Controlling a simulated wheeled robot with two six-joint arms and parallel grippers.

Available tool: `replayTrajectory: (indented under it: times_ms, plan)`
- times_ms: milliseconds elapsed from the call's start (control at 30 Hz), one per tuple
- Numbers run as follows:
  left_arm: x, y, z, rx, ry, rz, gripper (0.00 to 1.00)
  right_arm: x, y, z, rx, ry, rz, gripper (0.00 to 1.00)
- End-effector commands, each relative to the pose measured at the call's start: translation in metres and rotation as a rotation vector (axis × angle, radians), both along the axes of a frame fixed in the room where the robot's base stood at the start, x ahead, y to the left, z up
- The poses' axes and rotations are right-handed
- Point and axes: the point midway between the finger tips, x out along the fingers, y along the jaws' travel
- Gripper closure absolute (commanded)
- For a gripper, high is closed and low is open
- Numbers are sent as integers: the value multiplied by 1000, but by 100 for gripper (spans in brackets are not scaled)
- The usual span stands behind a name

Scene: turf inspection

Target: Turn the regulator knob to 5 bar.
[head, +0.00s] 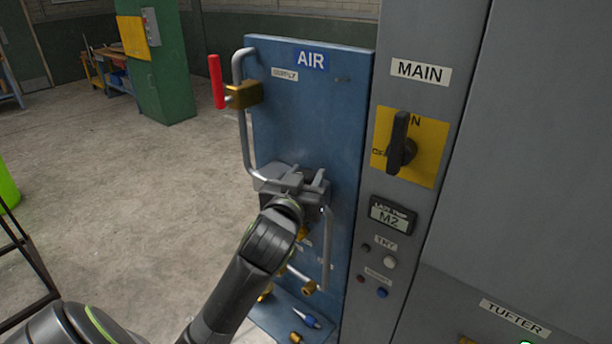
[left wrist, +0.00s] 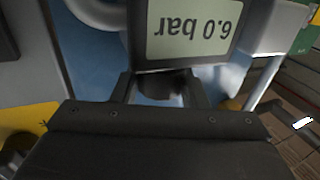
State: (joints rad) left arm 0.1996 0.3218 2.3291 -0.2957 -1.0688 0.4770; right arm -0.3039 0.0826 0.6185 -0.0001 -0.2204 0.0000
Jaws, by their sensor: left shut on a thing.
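My left gripper (head: 300,183) is at the middle of the blue air panel (head: 310,115) in the head view and covers the regulator there. In the left wrist view the gripper (left wrist: 162,90) is shut on the dark regulator knob (left wrist: 160,84), with one finger on each side of it. Most of the knob is hidden by the gripper body. The regulator display (left wrist: 190,28) is just beyond the knob and reads 6.0 bar, upside down in this view. My right gripper is in neither view.
A pipe with a red-handled valve (head: 216,82) runs down the panel's left side. To the right, a grey cabinet carries a black main switch (head: 400,145) on a yellow plate and an M2 meter (head: 391,216). Brass fittings hang below the gripper.

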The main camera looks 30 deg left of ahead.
Motion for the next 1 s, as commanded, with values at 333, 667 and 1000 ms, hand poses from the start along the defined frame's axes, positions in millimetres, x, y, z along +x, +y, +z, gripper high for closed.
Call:
replayTrajectory:
  times_ms: [333, 667, 1000]
  plan:
    - [0, 0, 0, -1, 0, 14, 83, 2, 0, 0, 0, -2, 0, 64]
    - [1, -2, -1, -7, 1, 164, 83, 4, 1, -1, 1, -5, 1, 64]
    - [2, -2, -2, -4, 0, 428, 83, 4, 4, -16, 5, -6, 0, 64]
